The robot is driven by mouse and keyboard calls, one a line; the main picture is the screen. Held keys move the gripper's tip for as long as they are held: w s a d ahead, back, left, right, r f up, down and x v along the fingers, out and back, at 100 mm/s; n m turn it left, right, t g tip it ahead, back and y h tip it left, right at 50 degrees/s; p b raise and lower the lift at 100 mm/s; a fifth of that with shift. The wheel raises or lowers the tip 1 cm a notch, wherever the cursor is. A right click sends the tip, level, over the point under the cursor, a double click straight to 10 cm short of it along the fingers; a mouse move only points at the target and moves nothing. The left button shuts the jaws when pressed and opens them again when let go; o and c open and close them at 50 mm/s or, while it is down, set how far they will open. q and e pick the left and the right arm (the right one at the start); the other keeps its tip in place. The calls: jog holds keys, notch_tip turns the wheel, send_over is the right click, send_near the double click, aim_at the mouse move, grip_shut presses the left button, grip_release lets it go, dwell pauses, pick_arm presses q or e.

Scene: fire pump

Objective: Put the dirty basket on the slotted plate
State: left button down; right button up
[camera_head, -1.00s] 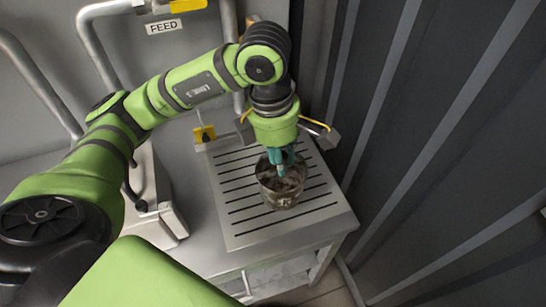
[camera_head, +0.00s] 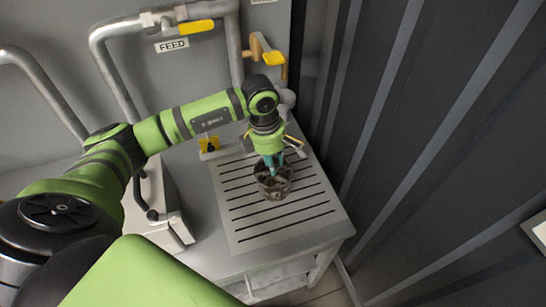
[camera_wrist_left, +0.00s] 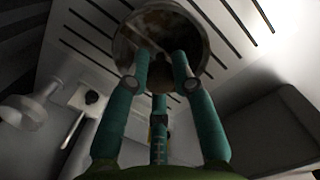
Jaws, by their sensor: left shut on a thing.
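The dirty basket (camera_head: 274,184) is a small, round, brownish metal container over the slotted plate (camera_head: 240,232). It also shows in the left wrist view (camera_wrist_left: 203,28), with stained walls inside. My left gripper (camera_head: 273,162) comes down from above with its teal fingers at the basket. In the left wrist view the fingertips (camera_wrist_left: 164,65) are at the basket's near rim, shut on it. The slotted plate is a pale metal top with rows of dark slots. I cannot tell whether the basket's bottom touches the plate. My right gripper is not in view.
A grey box with a dark handle (camera_head: 152,214) stands left of the plate. Pipes with a yellow valve lever (camera_head: 197,27) and a FEED label (camera_head: 172,45) are behind. A dark ribbed wall (camera_head: 430,150) rises at right. The plate's front is clear.

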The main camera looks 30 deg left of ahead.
aim_at(268, 170)
pick_arm(q)
jog(key=shift+f, duration=0.1)
jog(key=c, duration=1)
grip_release()
jog(key=shift+c, duration=0.2)
jog(key=shift+r, duration=0.3)
notch_tip(268, 170, up, 12)
jog(key=a+b, duration=0.1)
jog(key=b, duration=0.3)
jog(key=shift+s+f, duration=0.15)
jog(key=shift+s, duration=0.15)
jog(key=shift+a, duration=0.1)
